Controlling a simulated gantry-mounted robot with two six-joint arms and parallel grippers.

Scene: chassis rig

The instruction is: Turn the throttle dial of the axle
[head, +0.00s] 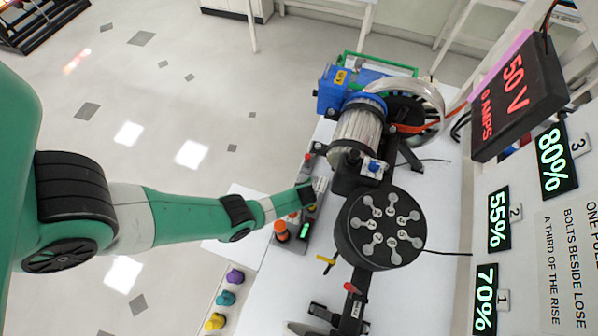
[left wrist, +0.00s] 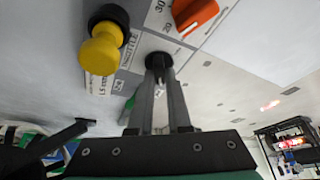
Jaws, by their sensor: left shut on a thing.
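The axle's motor (head: 357,135) with its blue end housing stands on the bench in the head view. A narrow control box (head: 292,243) sits left of the axle. In the left wrist view, a black dial (left wrist: 159,60) is on the panel beside a label that reads "THROTTLE". My left gripper (left wrist: 160,80) is shut on this dial, its two fingers on either side of its rim. In the head view, my left gripper (head: 307,192) is at the upper part of the control box, and my arm hides the dial. My right gripper is not in view.
A yellow knob with a black base (left wrist: 101,50) and an orange dial (left wrist: 195,14) flank the held dial. A round black hub (head: 380,228) with several silver pads stands to the right. Purple, teal and yellow knobs (head: 226,298) line the bench's left edge. Percentage displays (head: 499,217) are at right.

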